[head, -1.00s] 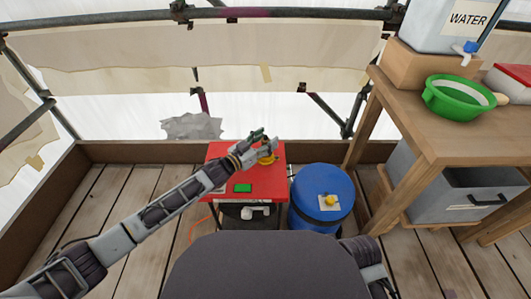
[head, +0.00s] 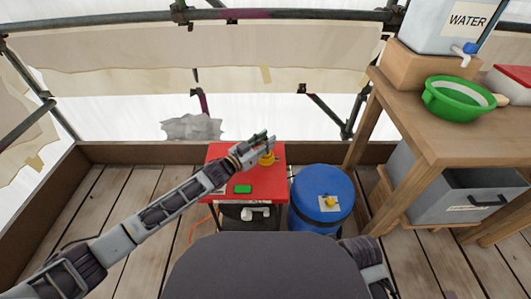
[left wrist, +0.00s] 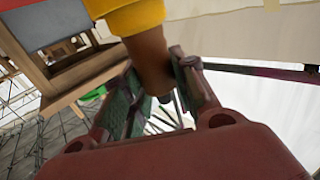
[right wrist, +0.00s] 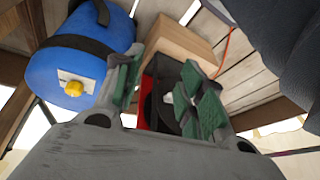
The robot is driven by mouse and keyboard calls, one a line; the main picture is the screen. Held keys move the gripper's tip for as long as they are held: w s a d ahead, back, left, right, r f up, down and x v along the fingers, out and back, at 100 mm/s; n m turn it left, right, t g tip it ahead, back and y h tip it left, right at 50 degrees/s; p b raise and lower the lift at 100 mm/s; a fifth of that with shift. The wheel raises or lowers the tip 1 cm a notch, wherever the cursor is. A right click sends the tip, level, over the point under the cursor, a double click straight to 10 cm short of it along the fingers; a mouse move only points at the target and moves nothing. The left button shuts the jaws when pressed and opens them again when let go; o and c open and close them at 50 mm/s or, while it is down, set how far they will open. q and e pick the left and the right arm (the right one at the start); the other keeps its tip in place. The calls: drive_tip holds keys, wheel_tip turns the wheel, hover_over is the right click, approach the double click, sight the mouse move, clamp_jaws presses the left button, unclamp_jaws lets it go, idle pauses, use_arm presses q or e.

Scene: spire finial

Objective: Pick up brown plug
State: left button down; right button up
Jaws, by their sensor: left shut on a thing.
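The brown plug (left wrist: 148,60) is a rounded brown piece in the left wrist view, joined to or set against a yellow part (left wrist: 135,18). My left gripper (left wrist: 155,88) has its green-padded fingers on both sides of the plug and is shut on it. In the head view my left gripper (head: 262,142) is over the red tabletop (head: 262,187), just above the yellow part (head: 267,159). The plug itself is hard to make out there. My right gripper (right wrist: 163,92) is open and empty, with its fingers apart.
A green block (head: 243,189) lies on the red tabletop. A blue barrel (head: 322,190) with a yellow knob (head: 331,201) stands to its right. A wooden table (head: 435,135) at the right bears a green bowl (head: 455,98) and a water container (head: 440,28). Wooden floorboards are clear at the left.

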use_arm(q)
drive_tip(key=shift+r, duration=0.15)
drive_tip(key=shift+r+p, duration=0.35)
drive_tip(key=shift+r, duration=0.4)
wheel_tip(320, 180, up, 3)
drive_tip(key=shift+f+p, duration=0.2)
drive_tip(key=shift+p, duration=0.3)
wheel_tip(320, 180, up, 4)
drive_tip(key=shift+r+p, duration=0.15)
drive_tip(key=shift+p, duration=0.55)
drive_tip(key=shift+r, duration=0.65)
use_arm(e)
drive_tip(key=shift+d+f+g+h, duration=0.4)
drive_tip(key=shift+d+f+g, duration=0.1)
drive_tip(key=shift+d+f, duration=0.2)
drive_tip(key=shift+a+r, duration=0.1)
drive_tip(key=shift+s, duration=0.1)
